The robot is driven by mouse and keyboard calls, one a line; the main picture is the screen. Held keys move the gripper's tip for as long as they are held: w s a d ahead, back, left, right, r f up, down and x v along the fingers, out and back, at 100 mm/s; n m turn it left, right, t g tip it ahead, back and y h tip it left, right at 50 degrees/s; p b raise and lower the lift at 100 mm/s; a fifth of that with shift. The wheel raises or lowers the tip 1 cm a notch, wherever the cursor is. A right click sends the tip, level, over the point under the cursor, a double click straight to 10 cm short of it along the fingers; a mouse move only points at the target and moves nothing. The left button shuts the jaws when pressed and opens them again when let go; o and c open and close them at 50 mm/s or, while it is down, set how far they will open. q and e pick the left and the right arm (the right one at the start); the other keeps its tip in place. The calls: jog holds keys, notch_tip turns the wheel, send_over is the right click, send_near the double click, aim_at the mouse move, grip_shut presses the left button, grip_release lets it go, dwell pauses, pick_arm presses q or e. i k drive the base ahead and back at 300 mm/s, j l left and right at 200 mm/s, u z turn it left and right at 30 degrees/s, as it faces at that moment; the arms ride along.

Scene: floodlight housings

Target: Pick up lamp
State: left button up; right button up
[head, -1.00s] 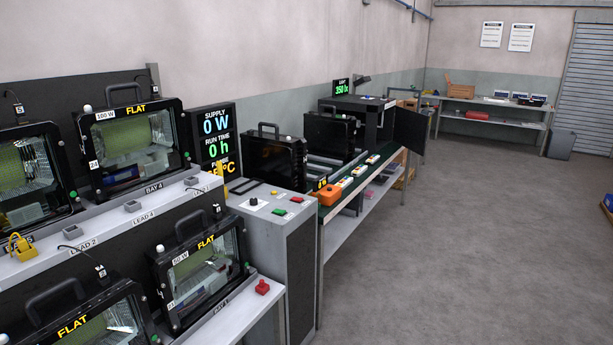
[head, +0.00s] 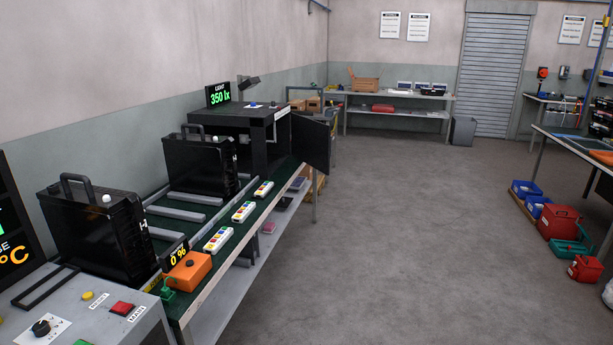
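Two black floodlight housings with top handles stand on the green-topped bench (head: 210,265) at the left. The nearer lamp (head: 97,232) stands upright just beyond the grey control cabinet. The farther lamp (head: 199,164) stands upright behind it, on grey rails. Neither of my grippers is in the head view.
A black box with an open door (head: 315,142) stands at the bench's far end. The grey control cabinet (head: 75,310) is at the near left. Red and blue containers (head: 558,222) sit on the floor at right. The middle floor is clear.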

aim_at(201, 163)
jog(key=i+u, duration=0.1)
jog(key=i, duration=0.55)
jog(key=i+l+u, duration=0.15)
jog(key=i, duration=0.45)
jog(key=i+l+u, duration=0.1)
jog(key=i, duration=0.55)
jog(key=l, duration=0.1)
